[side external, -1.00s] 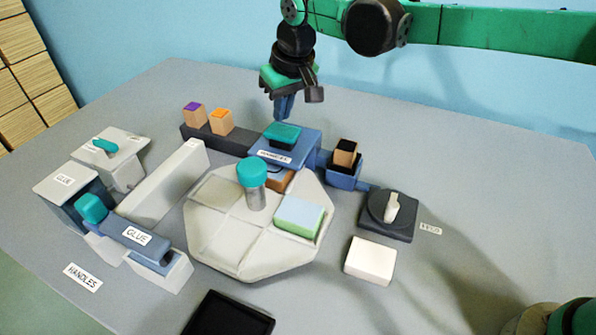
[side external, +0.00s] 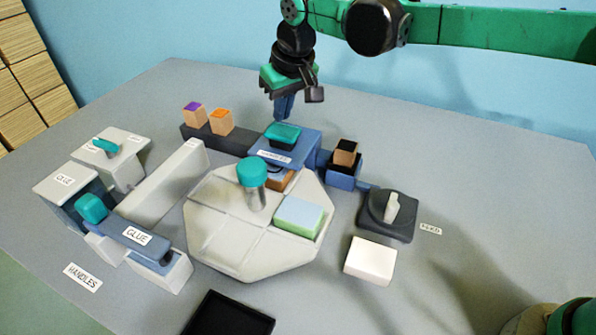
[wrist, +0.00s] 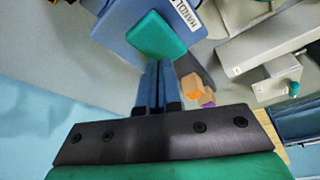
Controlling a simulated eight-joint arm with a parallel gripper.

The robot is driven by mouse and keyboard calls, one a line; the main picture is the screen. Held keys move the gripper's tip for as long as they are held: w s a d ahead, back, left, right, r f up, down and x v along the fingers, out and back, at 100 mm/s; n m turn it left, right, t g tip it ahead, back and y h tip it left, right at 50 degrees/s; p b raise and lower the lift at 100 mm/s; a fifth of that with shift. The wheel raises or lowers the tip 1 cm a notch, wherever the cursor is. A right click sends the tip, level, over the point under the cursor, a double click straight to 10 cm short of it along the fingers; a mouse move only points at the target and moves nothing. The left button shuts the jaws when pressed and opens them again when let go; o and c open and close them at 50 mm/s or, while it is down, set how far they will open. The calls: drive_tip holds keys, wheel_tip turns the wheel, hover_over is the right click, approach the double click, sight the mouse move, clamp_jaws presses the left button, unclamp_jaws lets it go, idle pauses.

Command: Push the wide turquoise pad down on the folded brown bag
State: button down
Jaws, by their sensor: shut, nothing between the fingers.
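The wide turquoise pad (side external: 283,132) sits on top of a blue station with a "HANDLES" label; it also shows in the wrist view (wrist: 155,38). A brown piece (side external: 279,179), apparently the folded bag, shows partly below the front of that station, on the edge of the pale octagonal plate (side external: 215,232). The station hides the rest of it. My gripper (side external: 284,116) is shut and empty, pointing down just behind and above the pad. In the wrist view its blue fingers (wrist: 158,68) end close to the pad's edge. I cannot tell whether they touch it.
A turquoise-capped post (side external: 253,180) stands on the plate, beside a green-and-blue block (side external: 299,217). Purple- and orange-topped blocks (side external: 221,121) stand left of the station. A dark-topped block (side external: 345,153) and a dark dial (side external: 388,216) are right. The glue station (side external: 137,237) is left.

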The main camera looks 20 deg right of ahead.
sight(283, 130)
drive_tip(key=shift+f, duration=0.2)
drive_tip(key=shift+f, duration=1.65)
drive_tip(key=shift+r, duration=3.55)
